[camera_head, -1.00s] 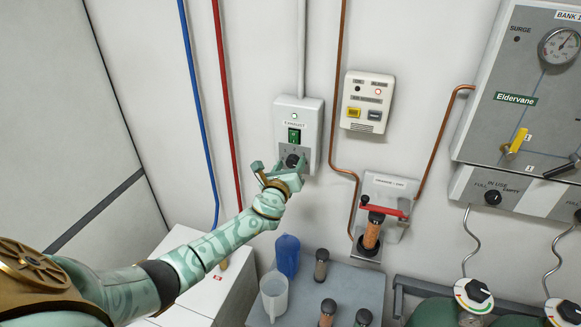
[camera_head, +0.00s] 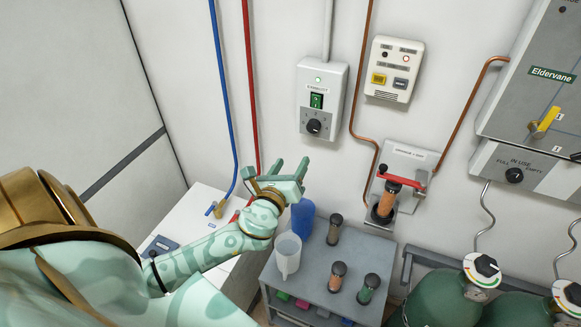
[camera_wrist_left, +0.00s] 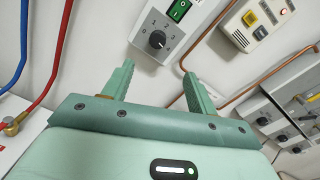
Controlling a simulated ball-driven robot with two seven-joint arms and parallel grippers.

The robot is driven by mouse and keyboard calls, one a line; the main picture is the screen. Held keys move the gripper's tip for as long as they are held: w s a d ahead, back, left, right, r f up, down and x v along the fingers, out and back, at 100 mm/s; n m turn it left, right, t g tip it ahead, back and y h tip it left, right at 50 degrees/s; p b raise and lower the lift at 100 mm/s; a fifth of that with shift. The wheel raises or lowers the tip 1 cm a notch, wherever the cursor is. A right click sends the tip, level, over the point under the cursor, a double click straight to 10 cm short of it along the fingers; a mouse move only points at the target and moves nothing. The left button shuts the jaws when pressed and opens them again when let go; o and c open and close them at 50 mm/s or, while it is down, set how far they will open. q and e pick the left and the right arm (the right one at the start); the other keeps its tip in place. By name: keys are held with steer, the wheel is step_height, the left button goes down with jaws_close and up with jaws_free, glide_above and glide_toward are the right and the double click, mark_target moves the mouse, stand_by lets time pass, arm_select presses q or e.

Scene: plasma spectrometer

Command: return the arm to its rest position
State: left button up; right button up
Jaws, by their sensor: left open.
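My left gripper (camera_head: 292,172) is open and empty, in the air in front of the wall, below the exhaust control box. In the left wrist view its two green fingers (camera_wrist_left: 158,90) stand apart with nothing between them. The exhaust box (camera_head: 323,85) is grey-white with a green switch (camera_head: 316,101) and a black knob (camera_head: 314,126). The knob also shows beyond the fingers in the left wrist view (camera_wrist_left: 157,39), clear of them. My left arm comes in from the lower left. My right gripper is in neither view.
A grey cart (camera_head: 322,299) below holds a blue cup (camera_head: 302,218), a clear jug (camera_head: 287,255) and several small cartridges. A white cabinet (camera_head: 196,232) with a blue-handled valve stands left of it. A red-clamped holder (camera_head: 400,181) is on the wall to the right, with green cylinders (camera_head: 440,301) below.

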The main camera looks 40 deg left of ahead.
arm_select(q)
steer(key=shift+s, duration=0.15)
stand_by(0.4)
steer(key=s+f+n+g+h+b, duration=0.1)
steer(key=s+f+n+g, duration=0.3)
steer(key=f, duration=0.8)
steer(key=s+a+f+n+g+h+b, duration=0.15)
steer(key=s+f+n, duration=0.4)
steer(key=f, duration=0.65)
steer(key=s+f+n+g+h+b, duration=0.15)
steer(key=s+f+n+g, duration=0.35)
steer(key=f, duration=0.7)
steer(key=s+d+f+n+g+b, duration=0.3)
steer(key=s+d+f+n+b, duration=0.1)
steer(key=s+f, duration=0.7)
steer(key=s+d+f+n+g+h+b, duration=0.1)
steer(key=s+d+f+n+g+b, duration=0.2)
steer(key=s+f, duration=0.9)
steer(key=s+d+n+b, duration=0.2)
steer(key=s+n, duration=0.1)
steer(key=s, duration=0.3)
steer(key=shift+s+d, duration=0.2)
steer(key=shift+d, duration=0.2)
